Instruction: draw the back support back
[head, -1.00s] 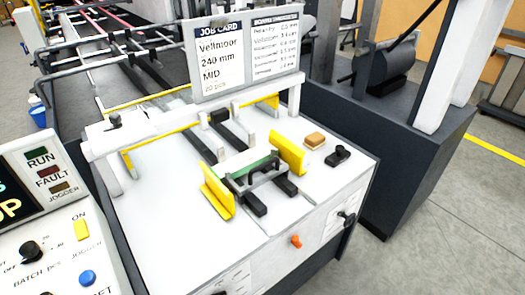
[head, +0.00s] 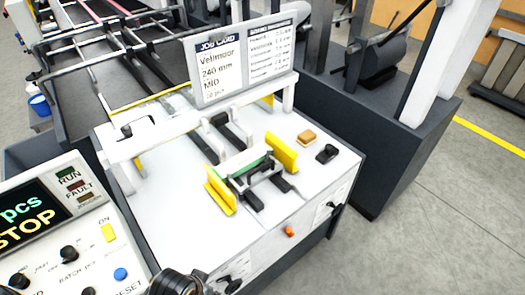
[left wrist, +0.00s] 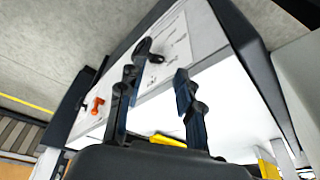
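What looks like the back support (head: 262,172), a grey and black frame with a dark handle, stands on dark rails on the white table. A dark part of my left arm shows at the bottom edge of the head view, well short of the support. In the left wrist view my left gripper (left wrist: 155,76) has its fingers apart with nothing between them. My right gripper is in neither view.
The control panel (head: 60,240) stands at the left. A job card board (head: 245,60) rises behind the table. An orange knob (head: 289,231) is on the front face.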

